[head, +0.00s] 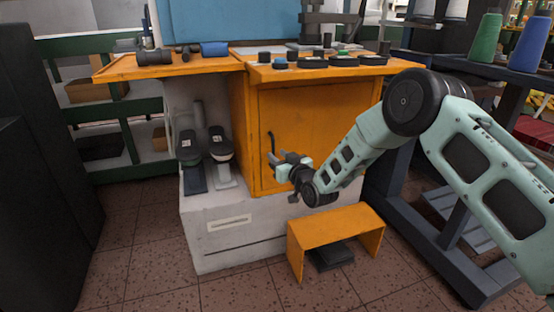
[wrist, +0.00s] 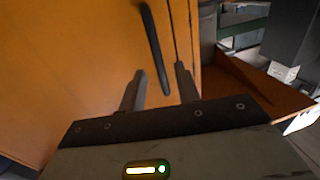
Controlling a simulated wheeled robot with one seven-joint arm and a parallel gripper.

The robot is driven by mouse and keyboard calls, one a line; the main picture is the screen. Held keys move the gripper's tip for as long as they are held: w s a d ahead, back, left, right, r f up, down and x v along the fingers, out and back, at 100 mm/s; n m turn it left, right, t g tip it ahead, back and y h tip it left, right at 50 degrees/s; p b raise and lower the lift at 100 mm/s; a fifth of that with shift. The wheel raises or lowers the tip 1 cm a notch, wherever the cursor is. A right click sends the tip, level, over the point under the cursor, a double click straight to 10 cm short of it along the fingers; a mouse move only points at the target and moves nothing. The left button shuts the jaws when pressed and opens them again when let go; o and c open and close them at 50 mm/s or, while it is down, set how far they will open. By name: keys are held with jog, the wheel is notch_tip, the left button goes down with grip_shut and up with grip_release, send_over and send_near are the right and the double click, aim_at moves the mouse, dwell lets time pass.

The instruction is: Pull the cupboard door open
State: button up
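The orange cupboard door (head: 318,115) is shut in the head view, below the orange top. Its dark, upright bar handle (head: 271,143) is near the door's left edge. In the wrist view the handle (wrist: 152,42) slants across the orange door (wrist: 75,70), and its lower end reaches between my fingers. My gripper (head: 277,160) is at the lower part of the handle in the head view. In the wrist view its two fingers (wrist: 159,80) are apart, one on each side of the handle's lower end. I cannot tell whether either finger touches it.
An orange stool (head: 335,225) stands on the floor before the cupboard, below my arm. Two shoe-last stands (head: 220,155) are in the open bay to the left. Dark round parts (head: 313,62) lie on the cupboard top. A dark rack stands at right. Floor at front left is clear.

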jog(key=shift+w+a, duration=0.35)
jog(key=shift+w, duration=0.3)
grip_shut()
